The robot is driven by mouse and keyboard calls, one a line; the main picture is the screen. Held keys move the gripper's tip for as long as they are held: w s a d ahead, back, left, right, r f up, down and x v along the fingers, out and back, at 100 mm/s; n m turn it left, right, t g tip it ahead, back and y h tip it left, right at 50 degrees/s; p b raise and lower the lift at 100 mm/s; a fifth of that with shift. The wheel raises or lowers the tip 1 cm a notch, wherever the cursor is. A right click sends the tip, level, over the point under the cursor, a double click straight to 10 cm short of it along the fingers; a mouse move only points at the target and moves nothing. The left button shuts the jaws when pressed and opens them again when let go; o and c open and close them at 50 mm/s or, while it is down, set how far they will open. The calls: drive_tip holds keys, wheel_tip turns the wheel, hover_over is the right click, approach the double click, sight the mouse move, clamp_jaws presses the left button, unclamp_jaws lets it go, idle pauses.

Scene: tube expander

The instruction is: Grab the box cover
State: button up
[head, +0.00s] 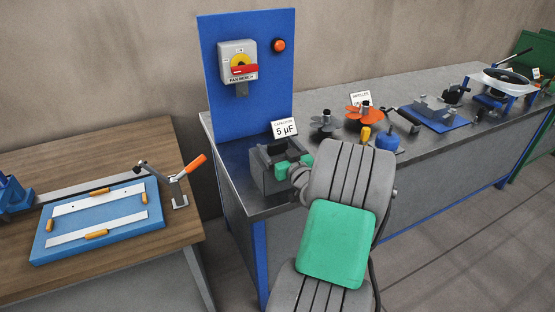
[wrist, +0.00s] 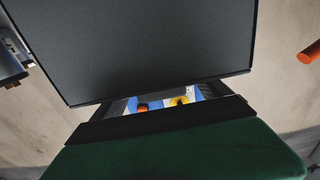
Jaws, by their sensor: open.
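A dark grey box-like shape (head: 263,182) shows at the bench's near left corner, below the "5 µF" capacitor sign (head: 285,129). My gripper (head: 284,160), with green parts, overlaps this shape in the head view, so its outline is hard to separate. The gripper is open. I cannot tell whether it touches anything. In the wrist view, a large dark grey panel (wrist: 140,45) with a black edge fills the upper middle, very close. I cannot tell whether it is the box cover. No separate cover can be made out in the head view.
A blue upright board (head: 250,110) with a red-handled switch (head: 243,70) stands behind. Several small parts, including an orange impeller (head: 365,113), lie to the right on the grey bench. A wooden table (head: 100,152) with a blue clamping fixture (head: 60,248) is at left.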

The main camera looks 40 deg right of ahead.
drive_tip(key=shift+c, duration=0.6)
clamp_jaws()
idle(0.3)
